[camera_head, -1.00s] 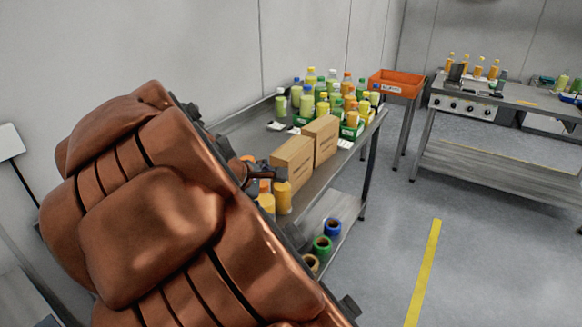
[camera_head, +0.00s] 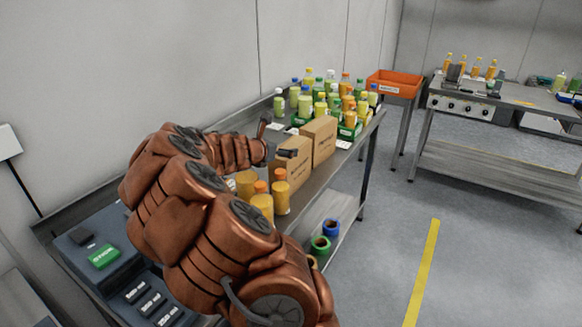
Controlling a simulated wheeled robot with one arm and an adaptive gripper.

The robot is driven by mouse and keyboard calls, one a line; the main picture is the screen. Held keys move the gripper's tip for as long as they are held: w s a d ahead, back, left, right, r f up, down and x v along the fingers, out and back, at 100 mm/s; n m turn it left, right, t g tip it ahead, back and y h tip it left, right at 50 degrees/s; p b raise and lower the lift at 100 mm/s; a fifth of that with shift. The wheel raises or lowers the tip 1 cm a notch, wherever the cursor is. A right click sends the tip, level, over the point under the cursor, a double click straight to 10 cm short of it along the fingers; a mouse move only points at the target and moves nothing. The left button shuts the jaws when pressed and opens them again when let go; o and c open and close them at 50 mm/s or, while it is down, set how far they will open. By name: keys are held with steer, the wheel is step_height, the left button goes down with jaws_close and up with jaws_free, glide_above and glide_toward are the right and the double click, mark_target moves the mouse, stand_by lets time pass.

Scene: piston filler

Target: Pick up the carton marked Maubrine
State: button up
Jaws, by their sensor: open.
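Two brown cardboard cartons stand side by side on the metal bench: a nearer carton (camera_head: 297,168) and a farther carton (camera_head: 322,142). Both have small print on their front faces, too small to read, so I cannot tell which is marked Maubrine. My gripper (camera_head: 273,140) is open and empty, with its dark fingers at the upper left of the nearer carton. One finger overlaps that carton's top left edge in the picture; I cannot tell whether it touches. My arm hides part of the bench left of the cartons.
Several orange-yellow bottles (camera_head: 281,196) stand just in front of the nearer carton. Many bottles (camera_head: 330,92) crowd behind the cartons, some in green trays. An orange bin (camera_head: 394,84) stands beyond the bench's far end. Tape rolls (camera_head: 320,244) lie on the lower shelf.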

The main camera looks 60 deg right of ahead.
mark_target(291, 147)
steer(key=shift+p+x, duration=0.4)
steer(key=shift+x, duration=2.7)
steer(key=shift+s, duration=0.1)
steer(key=c, duration=1.8)
